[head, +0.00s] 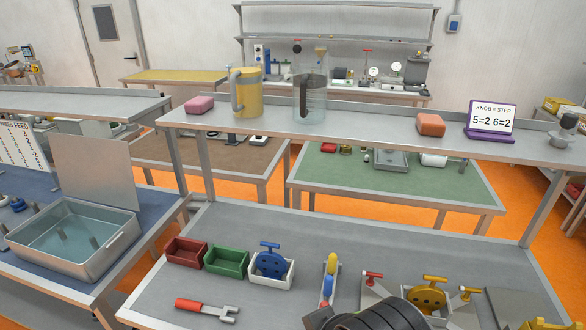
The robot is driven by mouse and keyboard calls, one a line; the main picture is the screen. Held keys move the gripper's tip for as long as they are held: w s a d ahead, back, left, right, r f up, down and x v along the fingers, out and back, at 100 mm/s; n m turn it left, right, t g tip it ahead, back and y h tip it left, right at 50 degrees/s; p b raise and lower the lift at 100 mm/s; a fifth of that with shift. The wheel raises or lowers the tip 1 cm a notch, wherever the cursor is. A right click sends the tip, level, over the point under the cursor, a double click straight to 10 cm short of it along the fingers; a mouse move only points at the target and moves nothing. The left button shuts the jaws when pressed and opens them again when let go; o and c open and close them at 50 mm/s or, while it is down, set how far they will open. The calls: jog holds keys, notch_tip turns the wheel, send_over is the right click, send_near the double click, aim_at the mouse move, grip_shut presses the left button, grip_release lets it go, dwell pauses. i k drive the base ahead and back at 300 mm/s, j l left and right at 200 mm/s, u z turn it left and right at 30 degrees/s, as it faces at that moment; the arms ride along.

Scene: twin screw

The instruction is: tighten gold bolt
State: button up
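My gripper does not show in the head view.
Red (186,252), green (227,259) and white (271,273) bins stand in a row; the white one holds a blue wheel-shaped piece (270,257). A red-handled forked tool (207,308) lies in front. A raised shelf (365,129) crosses behind.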

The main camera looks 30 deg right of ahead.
aim_at(465, 297)
jog(key=z, duration=2.25)
